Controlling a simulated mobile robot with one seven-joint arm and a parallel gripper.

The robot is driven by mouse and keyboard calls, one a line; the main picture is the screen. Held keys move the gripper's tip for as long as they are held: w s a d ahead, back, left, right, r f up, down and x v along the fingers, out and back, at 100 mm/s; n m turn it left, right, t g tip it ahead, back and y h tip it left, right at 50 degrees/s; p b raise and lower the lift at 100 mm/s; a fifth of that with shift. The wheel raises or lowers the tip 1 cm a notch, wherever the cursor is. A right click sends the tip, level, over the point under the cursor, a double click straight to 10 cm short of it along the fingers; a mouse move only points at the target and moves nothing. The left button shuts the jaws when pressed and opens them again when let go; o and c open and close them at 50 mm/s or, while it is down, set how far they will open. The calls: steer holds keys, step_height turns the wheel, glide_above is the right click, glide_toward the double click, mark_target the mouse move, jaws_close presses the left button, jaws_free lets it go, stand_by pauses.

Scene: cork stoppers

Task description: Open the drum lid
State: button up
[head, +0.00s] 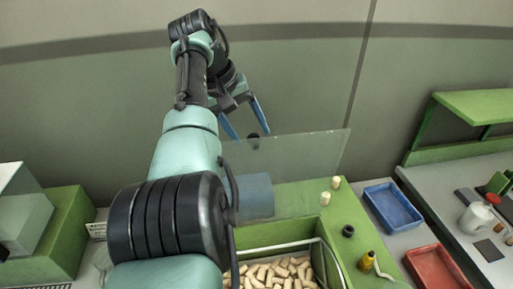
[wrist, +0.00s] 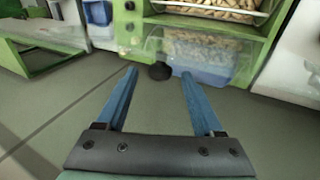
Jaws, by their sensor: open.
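A clear lid panel (head: 310,155) stands raised and tilted above the green machine in the head view. It also shows in the wrist view (wrist: 205,47), with the machine visible through it. A dark round knob (head: 254,141) sits near the panel's upper edge, and it shows in the wrist view (wrist: 160,71). My gripper (head: 249,131) is open, with its blue fingers pointing at the knob. In the wrist view the knob appears between the fingertips (wrist: 159,73); contact cannot be told. Pale cork stoppers (head: 280,272) lie in the opening below.
A green deck (head: 342,215) right of the opening holds two loose corks, a dark ring (head: 348,231) and a yellow bottle (head: 366,261). Blue (head: 393,207) and red (head: 437,270) trays lie further right. A bluish translucent block (head: 252,195) shows behind my arm.

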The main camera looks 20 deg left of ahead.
steer(key=v, duration=0.6)
steer(key=shift+s+r+b, duration=0.2)
steer(key=shift+r+b, duration=0.15)
steer(key=shift+a, duration=0.1)
